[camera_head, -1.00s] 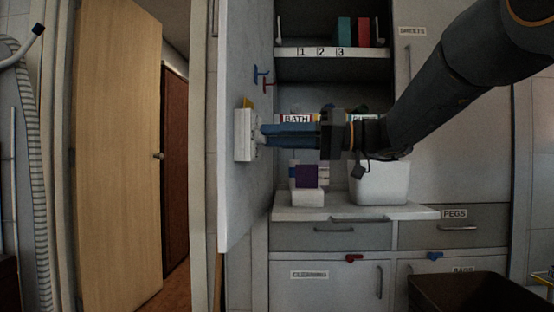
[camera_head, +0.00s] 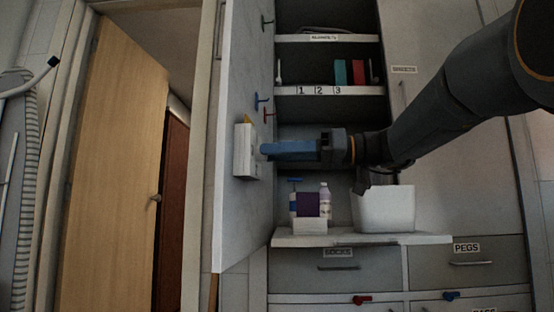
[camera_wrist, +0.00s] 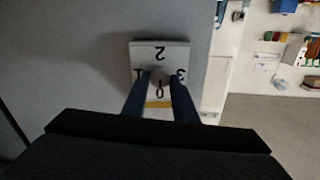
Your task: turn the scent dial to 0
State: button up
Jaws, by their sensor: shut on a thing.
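The scent dial's white box (camera_head: 240,152) is fixed to the pale upright panel, with a yellow piece on its top. In the wrist view, its white face (camera_wrist: 140,56) shows the figures 2, 3, 0 and 1 around a small round grey knob (camera_wrist: 159,76). The 0 stands beside a yellow stripe (camera_wrist: 158,104). My gripper (camera_head: 264,150) points left at the box; its blue fingers are shut on the knob, one on each side in the wrist view (camera_wrist: 159,80). The fingers partly cover the 1 and 3. I cannot make out a pointer on the knob.
A shelf (camera_head: 325,91) numbered 1, 2, 3 is behind. Below my arm, a white bin (camera_head: 383,212) and small bottles (camera_head: 325,203) stand on a counter (camera_head: 350,239). Blue and red hooks (camera_head: 262,99) stick out from the panel above the box. A wooden door (camera_head: 130,160) stands at left.

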jog(key=shift+f, duration=0.1)
jog(key=o, duration=1)
jog(key=shift+o, duration=0.2)
jog(key=s+d+p, duration=0.1)
jog(key=d+p, duration=0.1)
jog(key=d, duration=0.5)
jog(key=shift+d, duration=0.35)
